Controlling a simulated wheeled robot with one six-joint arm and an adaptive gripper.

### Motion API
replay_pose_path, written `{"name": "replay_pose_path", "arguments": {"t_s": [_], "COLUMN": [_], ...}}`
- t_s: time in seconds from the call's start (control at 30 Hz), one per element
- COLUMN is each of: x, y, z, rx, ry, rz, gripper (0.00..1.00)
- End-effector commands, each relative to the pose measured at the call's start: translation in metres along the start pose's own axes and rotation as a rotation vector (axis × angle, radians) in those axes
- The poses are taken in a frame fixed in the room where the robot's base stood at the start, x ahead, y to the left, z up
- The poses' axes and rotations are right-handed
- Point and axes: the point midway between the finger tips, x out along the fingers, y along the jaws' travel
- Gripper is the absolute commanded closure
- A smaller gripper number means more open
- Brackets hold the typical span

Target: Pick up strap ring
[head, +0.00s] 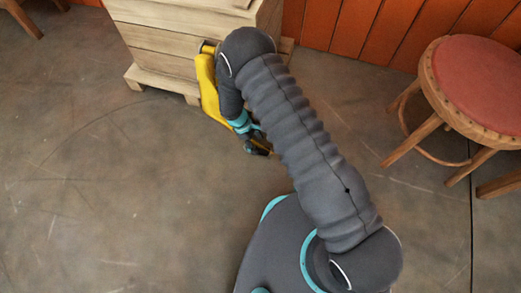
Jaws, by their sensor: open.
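A yellow band (207,88), which looks like the strap ring, hangs down beside the front of the wooden chest. Its top is near a small metal part at the chest's edge, and its lower stretch runs behind my arm. Whether it is a closed loop is hidden. My gripper (258,149) is dark with teal parts and points down, open, below and to the right of the visible band. A bit of yellow shows next to the gripper. I cannot tell whether the band lies between the fingers or only behind them.
The wooden chest (155,45) stands on a low base at the back, close to my wrist. A round stool with a red seat (482,75) stands at the right. An orange panelled wall (350,30) is behind. The concrete floor (100,200) at the left is clear.

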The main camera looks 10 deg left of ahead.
Motion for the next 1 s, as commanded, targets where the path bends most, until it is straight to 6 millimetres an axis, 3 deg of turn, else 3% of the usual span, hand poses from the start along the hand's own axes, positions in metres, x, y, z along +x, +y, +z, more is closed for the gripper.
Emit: {"name": "replay_pose_path", "arguments": {"t_s": [0.2,0.47,0.73,1.0], "x": [0.031,0.035,0.035,0.034], "y": [-0.002,-0.001,-0.002,-0.002], "z": [0.001,0.0,0.0,0.001], "rx": [0.002,0.001,0.001,0.001], "ry": [0.0,0.001,0.001,0.001], "rz": [-0.001,0.0,0.0,0.0], "gripper": [0.35,0.35,1.0,1.0]}}
